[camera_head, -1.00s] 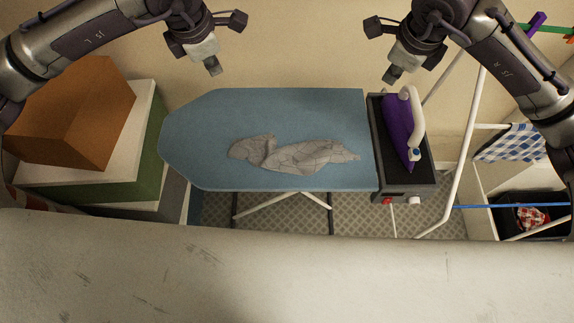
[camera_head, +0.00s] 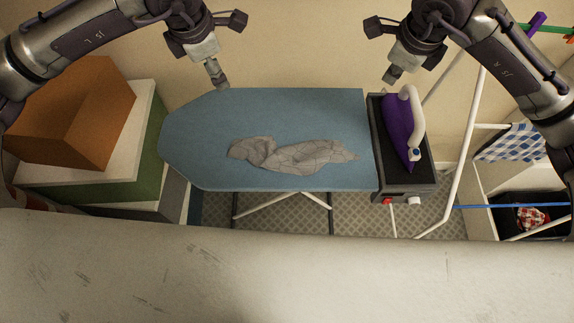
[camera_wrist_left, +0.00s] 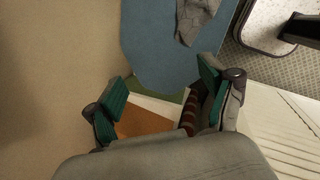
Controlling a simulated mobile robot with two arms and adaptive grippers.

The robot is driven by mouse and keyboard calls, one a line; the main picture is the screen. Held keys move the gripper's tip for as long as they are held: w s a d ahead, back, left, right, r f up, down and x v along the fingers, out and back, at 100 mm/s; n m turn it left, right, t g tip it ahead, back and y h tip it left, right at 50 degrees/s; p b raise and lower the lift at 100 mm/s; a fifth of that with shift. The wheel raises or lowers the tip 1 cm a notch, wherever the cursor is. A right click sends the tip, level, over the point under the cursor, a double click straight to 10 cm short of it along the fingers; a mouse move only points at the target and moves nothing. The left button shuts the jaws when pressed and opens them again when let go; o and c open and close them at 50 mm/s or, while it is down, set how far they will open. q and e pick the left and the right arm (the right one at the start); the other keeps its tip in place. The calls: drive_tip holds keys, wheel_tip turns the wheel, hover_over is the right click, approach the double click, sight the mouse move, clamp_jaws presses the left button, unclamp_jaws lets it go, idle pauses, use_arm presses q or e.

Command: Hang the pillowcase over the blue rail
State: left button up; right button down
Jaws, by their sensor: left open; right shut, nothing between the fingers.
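The pillowcase (camera_head: 300,156) is a crumpled grey cloth lying on the blue ironing board (camera_head: 200,125). Part of it shows at the top of the left wrist view (camera_wrist_left: 197,20). My left gripper (camera_head: 222,84) is over the board's far left edge, apart from the cloth. In the left wrist view its green-padded fingers (camera_wrist_left: 160,98) are spread with nothing between them. My right gripper (camera_head: 391,78) is shut and empty, above the far right end of the board near the iron. The blue rail (camera_head: 510,206) is a thin bar at the lower right, part of a white drying rack.
A purple iron (camera_head: 398,130) stands in a dark tray (camera_head: 424,180) at the board's right end. A checked blue cloth (camera_head: 508,143) hangs on the rack. Stacked boxes, the top one orange (camera_head: 75,115), stand left of the board. A dark bin (camera_head: 548,213) holds a red checked cloth.

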use_arm(q)
drive_tip(key=shift+o, duration=0.8)
drive_tip(key=shift+r, duration=0.1)
drive_tip(key=shift+g, duration=0.8)
drive_tip(key=r, duration=0.2)
drive_tip(key=s+r, duration=0.1)
drive_tip(key=r, duration=0.2)
drive_tip(key=shift+r, duration=0.3)
wheel_tip(320, 180, up, 12)
drive_tip(key=s, duration=0.2)
drive_tip(key=shift+w, duration=0.1)
use_arm(e)
drive_tip(key=c, duration=1.9)
unclamp_jaws()
